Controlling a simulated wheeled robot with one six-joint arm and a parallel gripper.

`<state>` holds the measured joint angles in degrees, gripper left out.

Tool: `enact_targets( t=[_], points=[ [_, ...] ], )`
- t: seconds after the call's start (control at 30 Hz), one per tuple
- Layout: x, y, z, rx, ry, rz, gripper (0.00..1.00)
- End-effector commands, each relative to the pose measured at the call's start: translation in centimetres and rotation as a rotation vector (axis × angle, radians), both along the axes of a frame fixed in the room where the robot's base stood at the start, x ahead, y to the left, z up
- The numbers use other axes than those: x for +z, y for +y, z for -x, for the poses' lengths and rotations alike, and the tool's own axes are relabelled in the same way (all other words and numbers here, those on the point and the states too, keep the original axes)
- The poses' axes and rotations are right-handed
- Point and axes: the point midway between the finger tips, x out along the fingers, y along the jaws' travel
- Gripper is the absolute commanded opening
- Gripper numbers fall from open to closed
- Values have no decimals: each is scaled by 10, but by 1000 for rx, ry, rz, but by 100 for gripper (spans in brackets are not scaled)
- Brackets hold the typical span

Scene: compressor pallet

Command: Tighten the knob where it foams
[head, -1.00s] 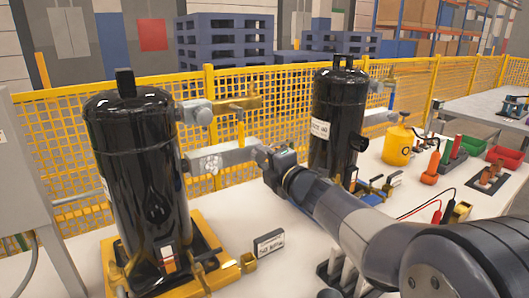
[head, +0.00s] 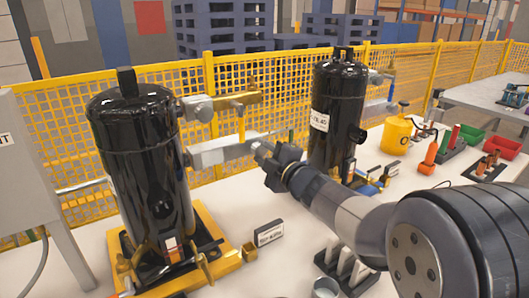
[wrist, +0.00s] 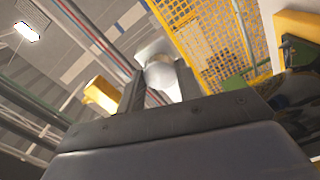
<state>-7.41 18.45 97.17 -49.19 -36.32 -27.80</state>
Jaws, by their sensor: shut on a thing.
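The left black compressor (head: 148,165) stands upright. A brass-ended upper valve (head: 225,103) and a silver lower valve (head: 222,151) stick out from its right side. My gripper (head: 262,151) is at the right end of the lower valve. In the wrist view, its two fingers (wrist: 160,88) are closed on the sides of a pale silver round knob (wrist: 160,73). In the head view the jaws hide the knob. I make out no white foam on the lower valve now.
The left compressor sits on a yellow pallet (head: 205,222). A second black compressor (head: 337,118) stands behind my wrist. A small sign (head: 269,233) and a grey cup (head: 326,287) are on the white surface. A yellow mesh fence (head: 75,150) runs behind.

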Motion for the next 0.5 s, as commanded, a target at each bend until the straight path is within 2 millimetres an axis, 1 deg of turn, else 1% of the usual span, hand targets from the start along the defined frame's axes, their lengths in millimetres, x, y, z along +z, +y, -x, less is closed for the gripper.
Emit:
enact_targets(
  t=[0.27, 0.3, 0.5],
  points=[
    [-1, 0, 0, 0, 2, 0, 11],
    [-1, 0, 0, 0, 2, 0, 34],
    [-1, 0, 0, -1, 1, 1, 50]
  ],
)
